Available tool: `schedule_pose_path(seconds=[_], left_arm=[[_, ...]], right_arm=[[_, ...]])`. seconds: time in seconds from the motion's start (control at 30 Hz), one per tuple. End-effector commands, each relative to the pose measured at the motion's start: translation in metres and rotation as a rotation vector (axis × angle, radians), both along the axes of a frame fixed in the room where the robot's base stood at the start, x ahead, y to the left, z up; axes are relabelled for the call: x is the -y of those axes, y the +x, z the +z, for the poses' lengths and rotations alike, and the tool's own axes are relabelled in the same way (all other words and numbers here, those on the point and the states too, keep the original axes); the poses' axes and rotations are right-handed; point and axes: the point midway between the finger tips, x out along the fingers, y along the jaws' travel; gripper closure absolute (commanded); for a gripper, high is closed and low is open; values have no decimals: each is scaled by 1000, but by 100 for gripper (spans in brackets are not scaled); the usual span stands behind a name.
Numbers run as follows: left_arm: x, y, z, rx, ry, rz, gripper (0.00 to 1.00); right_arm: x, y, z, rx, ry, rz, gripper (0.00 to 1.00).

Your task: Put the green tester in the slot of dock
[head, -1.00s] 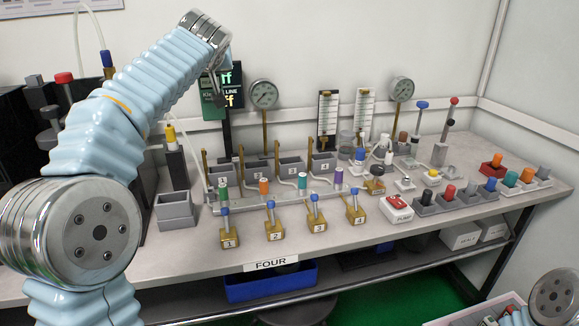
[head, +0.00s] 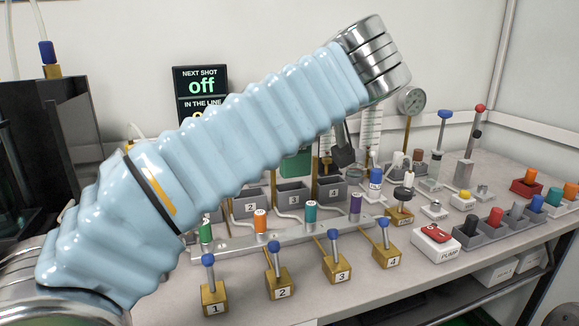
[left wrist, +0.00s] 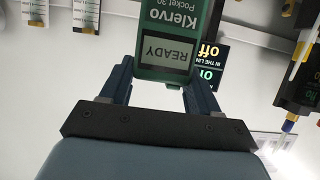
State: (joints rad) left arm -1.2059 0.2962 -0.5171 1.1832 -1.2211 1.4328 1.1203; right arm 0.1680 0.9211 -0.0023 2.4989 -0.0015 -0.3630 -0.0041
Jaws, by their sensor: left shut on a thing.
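The green tester (left wrist: 165,45), marked Klervo Pocket 30 with a screen reading READY, is between the two fingers of my left gripper (left wrist: 160,75), which is shut on it. In the left wrist view its lettering appears upside down. In the head view part of the green tester (head: 296,166) shows below my left forearm, with a dark part of my left gripper (head: 343,150) to its right. It appears above the grey numbered boxes (head: 292,195); its clearance is unclear. I cannot identify the dock or its slot; my arm hides much of the bench's left side. My right gripper is out of view.
A black display (head: 200,83) reads off behind my arm. A rail (head: 285,238) with coloured caps and several brass blocks (head: 335,268) with blue-topped levers stand in front. A round gauge (head: 412,101), posts and a red-switched pump box (head: 436,243) stand to the right.

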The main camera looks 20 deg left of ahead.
Motion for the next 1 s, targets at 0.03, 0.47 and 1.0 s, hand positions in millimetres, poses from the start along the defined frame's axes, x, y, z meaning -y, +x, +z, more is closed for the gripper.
schedule_pose_path(seconds=[0.03,0.47,1.0], left_arm=[[-6,14,-5,-3,3,6,90],[-27,73,-60,-1,-1,0,90],[-33,89,-109,0,-2,-1,97]], right_arm=[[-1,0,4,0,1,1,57],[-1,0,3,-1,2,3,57],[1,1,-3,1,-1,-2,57]])
